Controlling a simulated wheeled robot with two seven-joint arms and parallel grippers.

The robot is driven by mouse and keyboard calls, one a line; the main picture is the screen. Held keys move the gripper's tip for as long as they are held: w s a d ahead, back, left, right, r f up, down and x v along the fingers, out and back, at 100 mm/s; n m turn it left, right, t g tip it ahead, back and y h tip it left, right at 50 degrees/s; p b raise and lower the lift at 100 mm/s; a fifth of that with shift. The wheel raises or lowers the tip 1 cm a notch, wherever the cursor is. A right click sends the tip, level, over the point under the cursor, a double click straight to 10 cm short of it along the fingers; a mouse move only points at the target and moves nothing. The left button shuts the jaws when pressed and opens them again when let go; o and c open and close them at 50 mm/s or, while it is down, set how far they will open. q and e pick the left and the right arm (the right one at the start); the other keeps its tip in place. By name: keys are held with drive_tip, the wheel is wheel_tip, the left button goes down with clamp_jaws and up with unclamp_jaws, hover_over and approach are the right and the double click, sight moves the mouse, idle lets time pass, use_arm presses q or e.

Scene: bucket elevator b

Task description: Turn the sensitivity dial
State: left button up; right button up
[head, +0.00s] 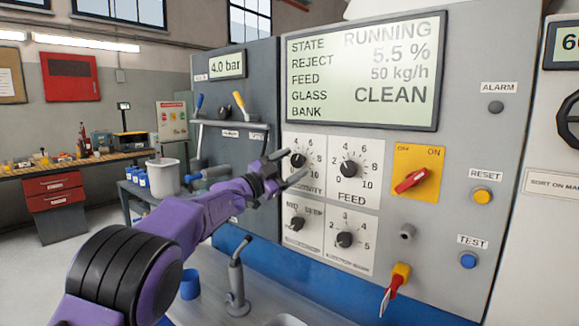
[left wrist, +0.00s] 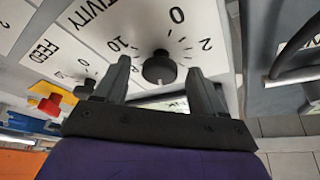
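The sensitivity dial (head: 298,160) is a black knob on a white scale plate, at the upper left of the dials under the screen. Its label is partly hidden by my left gripper (head: 284,170) in the head view. In the left wrist view the dial (left wrist: 160,68) shows between the two fingers of my left gripper (left wrist: 160,78). The fingers are open, one on each side of the knob, with visible gaps, so they are not closed on it. How far the fingertips are from the panel is hard to tell. My right gripper is not in view.
The feed dial (head: 349,169) is just right of it, with two more dials below. A red switch on a yellow plate (head: 413,176) is farther right. A screen (head: 362,78) reads RUNNING. A metal spout (head: 236,283) stands below.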

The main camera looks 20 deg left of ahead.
use_arm(q)
drive_tip(key=shift+s+a+f, duration=0.1)
drive_tip(key=shift+s+f, duration=0.05)
drive_tip(key=b+v, duration=0.4)
drive_tip(key=v, duration=0.6)
drive_tip(key=shift+a, duration=0.15)
